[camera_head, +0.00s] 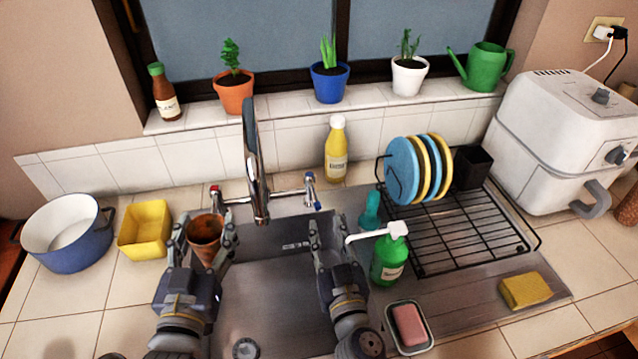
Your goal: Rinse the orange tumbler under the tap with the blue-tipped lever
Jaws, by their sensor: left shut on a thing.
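The orange tumbler (205,231) is held between the fingers of my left gripper (204,238), over the left side of the sink (285,268). The tumbler's open top faces up. The chrome tap (254,165) stands behind the sink, to the right of the tumbler. Its blue-tipped lever (311,187) is on the right and its red-tipped lever (215,194) is on the left. My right gripper (328,226) is open and empty over the right side of the sink, in front of and apart from the blue-tipped lever. I see no water stream.
A green soap pump (388,262) stands close to the right of my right gripper, with a soap dish (391,328) in front. A black dish rack (470,250) holds several plates. A yellow tub (145,230) and a blue pot (67,235) stand left of the sink.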

